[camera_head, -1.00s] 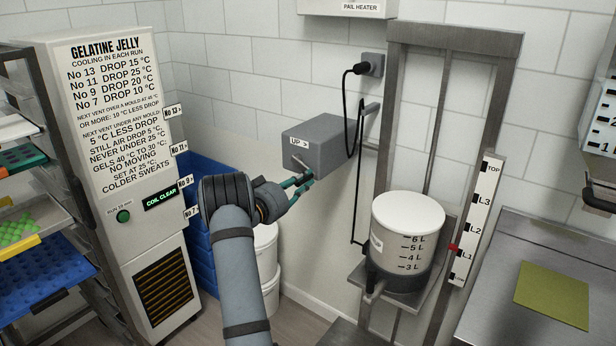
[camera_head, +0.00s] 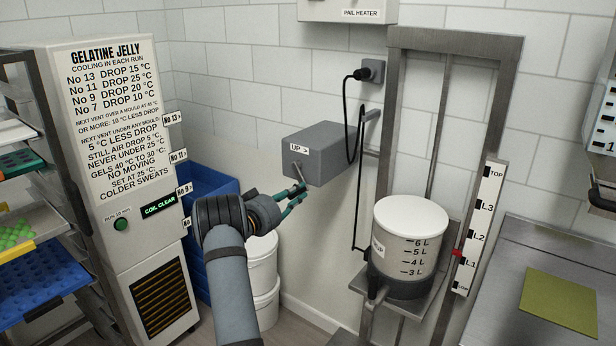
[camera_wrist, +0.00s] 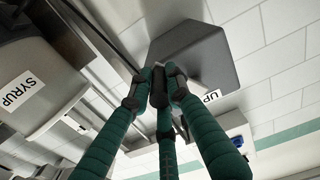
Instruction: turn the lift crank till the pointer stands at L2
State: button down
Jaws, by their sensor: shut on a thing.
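The grey lift box (camera_head: 318,155) with an "UP >" label is on the wall. Its crank (camera_head: 298,172) points down and slightly right from the box's front. My gripper (camera_head: 301,190) is shut on the crank's handle; the teal fingers mostly hide the handle. In the wrist view my gripper (camera_wrist: 160,88) closes on a dark piece below the grey box (camera_wrist: 195,55). The red pointer (camera_head: 457,253) stands a little above the L1 mark on the white scale (camera_head: 481,225), below L2. The lidded pail (camera_head: 410,240) stands upright on the lift platform (camera_head: 408,305).
The lift frame (camera_head: 392,120) stands right of the crank. White buckets (camera_head: 262,262) and blue crates (camera_head: 208,190) are behind my arm. A steel table (camera_head: 500,290) is at right.

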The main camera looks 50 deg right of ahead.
jog(key=w, duration=0.1)
jog(key=w+f, duration=0.1)
jog(key=w, duration=0.1)
jog(key=shift+w+a+b, duration=0.1)
jog(key=shift+w+b, duration=0.15)
jog(key=shift+b, duration=0.05)
jog(key=shift+w+r+p, duration=0.2)
jog(key=shift+w+p, duration=0.05)
jog(key=shift+w, duration=0.65)
jog(key=shift+w+r+p, duration=0.2)
jog(key=shift+w+p, duration=0.05)
jog(key=shift+w, duration=0.6)
jog(key=shift+w+a+r+p, duration=0.1)
jog(key=shift+w+r+p, duration=1)
jog(key=shift+w, duration=0.3)
